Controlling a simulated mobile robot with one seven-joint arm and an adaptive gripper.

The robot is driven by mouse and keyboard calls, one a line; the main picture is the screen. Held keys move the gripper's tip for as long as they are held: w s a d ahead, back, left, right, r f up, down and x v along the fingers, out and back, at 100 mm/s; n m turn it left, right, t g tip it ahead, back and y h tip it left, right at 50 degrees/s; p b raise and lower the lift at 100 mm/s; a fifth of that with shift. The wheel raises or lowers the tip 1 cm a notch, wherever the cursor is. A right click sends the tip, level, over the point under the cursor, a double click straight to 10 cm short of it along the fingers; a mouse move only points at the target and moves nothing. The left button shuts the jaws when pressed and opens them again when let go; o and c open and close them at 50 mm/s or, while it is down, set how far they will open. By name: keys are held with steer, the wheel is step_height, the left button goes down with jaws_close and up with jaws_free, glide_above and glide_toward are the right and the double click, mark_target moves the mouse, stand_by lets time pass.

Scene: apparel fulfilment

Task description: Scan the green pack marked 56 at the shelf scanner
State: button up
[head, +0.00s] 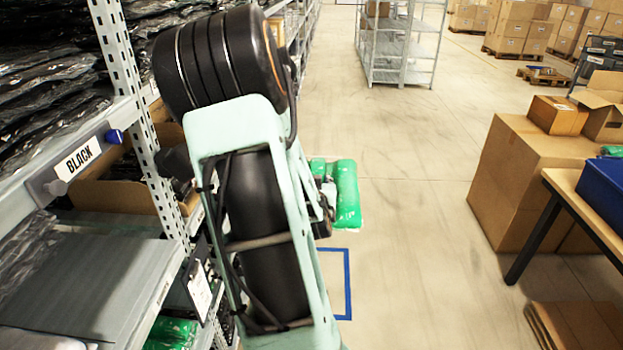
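A green pack (347,195) hangs in the air just right of my arm, above the aisle floor. My gripper (326,205) is mostly hidden behind my own arm, and only a small grey and dark part shows against the pack. The pack has nothing under it and appears held by my gripper, though the fingertips cannot be seen. No number can be read on the pack. A small blue device (113,136) sits on the shelf edge beside the BLACK label; I cannot tell whether it is the scanner.
Shelving with dark bagged garments (50,75) stands close on the left. Other green packs (172,330) lie low there, near a clipboard (199,290). Large cartons (525,180) and a table with a blue bin (603,185) stand right. The aisle between is clear, with blue floor tape (348,285).

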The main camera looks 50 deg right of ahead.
steer(key=w+a+f, duration=0.1)
steer(key=w+a, duration=0.2)
steer(key=w+a+f+p, duration=0.1)
steer(key=w, duration=0.1)
steer(key=shift+w+a+f, duration=0.1)
steer(key=shift+a+f, duration=0.1)
steer(key=shift+f, duration=0.15)
steer(key=shift+s+d, duration=0.2)
steer(key=shift+r, duration=0.1)
steer(key=s+d+r, duration=0.1)
steer(key=r, duration=0.1)
steer(key=s+d+r+p, duration=0.1)
steer(key=s+r, duration=0.1)
steer(key=r, duration=0.1)
steer(key=s+d+r+p, duration=0.1)
steer(key=r, duration=0.2)
steer(key=shift+s+d, duration=0.2)
steer(key=shift+d, duration=0.15)
